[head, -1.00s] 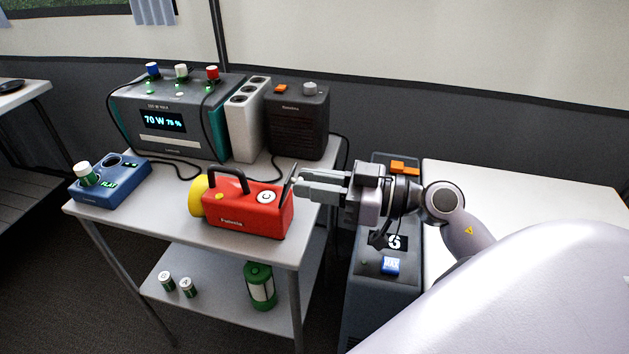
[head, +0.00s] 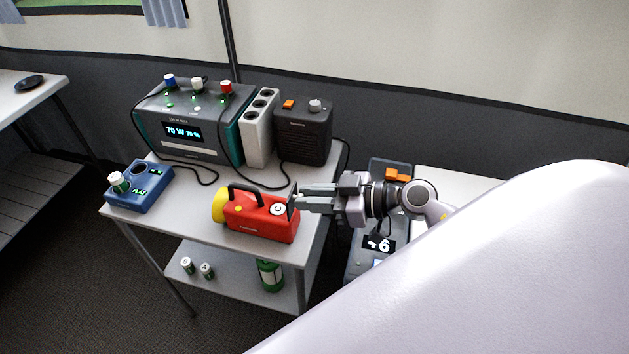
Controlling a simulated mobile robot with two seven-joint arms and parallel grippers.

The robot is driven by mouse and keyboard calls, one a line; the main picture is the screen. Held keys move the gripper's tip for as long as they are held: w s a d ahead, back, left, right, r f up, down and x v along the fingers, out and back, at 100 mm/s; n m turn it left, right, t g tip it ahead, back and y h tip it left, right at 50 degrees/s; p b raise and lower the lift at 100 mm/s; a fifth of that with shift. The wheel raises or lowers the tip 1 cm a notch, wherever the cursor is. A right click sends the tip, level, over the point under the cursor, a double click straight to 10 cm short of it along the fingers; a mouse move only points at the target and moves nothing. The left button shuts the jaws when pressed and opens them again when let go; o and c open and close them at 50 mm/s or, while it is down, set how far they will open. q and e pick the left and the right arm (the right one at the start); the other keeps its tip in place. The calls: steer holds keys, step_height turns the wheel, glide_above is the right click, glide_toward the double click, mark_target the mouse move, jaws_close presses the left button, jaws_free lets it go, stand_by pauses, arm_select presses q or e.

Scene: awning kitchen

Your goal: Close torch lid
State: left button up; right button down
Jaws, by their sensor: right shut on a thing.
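The torch (head: 262,226) is red with a yellow head at its left end and a black handle on top. It lies on the white table. Its dark lid (head: 292,202) stands up at the torch's right end, next to a round white mark. My right gripper (head: 300,196) comes in from the right, level with the lid, its fingers shut on the lid's edge. The fingertips partly hide where they meet the lid. My left gripper is not in view.
A blue battery box (head: 152,196) stands at the left of the table (head: 190,224). Behind are a power station (head: 185,140), a grey-white socket tower (head: 257,135) and a dark box (head: 303,138). Small batteries (head: 187,265) and a green lantern (head: 270,277) stand on the lower shelf.

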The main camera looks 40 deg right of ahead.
steer(key=shift+w+a+r+g+h+p, duration=0.25)
steer(key=shift+w+r+g+h+p, duration=0.25)
steer(key=shift+p, duration=1.6)
steer(key=shift+a+r+g+p, duration=0.15)
steer(key=shift+g+p, duration=0.35)
steer(key=shift+p, duration=0.1)
steer(key=shift+w+a+g+h+p, duration=0.25)
steer(key=shift+w+g+h+p, duration=0.1)
steer(key=shift+g+h, duration=0.2)
steer(key=w+a+g+h, duration=0.1)
steer(key=w+g+h, duration=0.1)
steer(key=g+h, duration=0.1)
steer(key=shift+a+r, duration=0.2)
steer(key=shift+a, duration=0.15)
steer(key=w+g+h, duration=0.1)
steer(key=w+a+g+h, duration=0.1)
steer(key=g+h, duration=0.1)
steer(key=shift+a+f+g, duration=0.25)
steer(key=shift+a+f, duration=0.05)
steer(key=shift+f, duration=0.1)
steer(key=shift+w+a+f+g+h+b, duration=0.2)
steer(key=shift+w+a+f+g+h, duration=0.1)
steer(key=shift+g+h, duration=0.3)
steer(key=shift+w+a+f+g+h+b, duration=0.15)
steer(key=shift+f+g+h, duration=0.1)
steer(key=shift+g+h, duration=0.3)
steer(key=shift+w+a+f+g+h+b, duration=0.25)
steer(key=shift+f+g+h+b, duration=0.3)
steer(key=shift+g, duration=0.3)
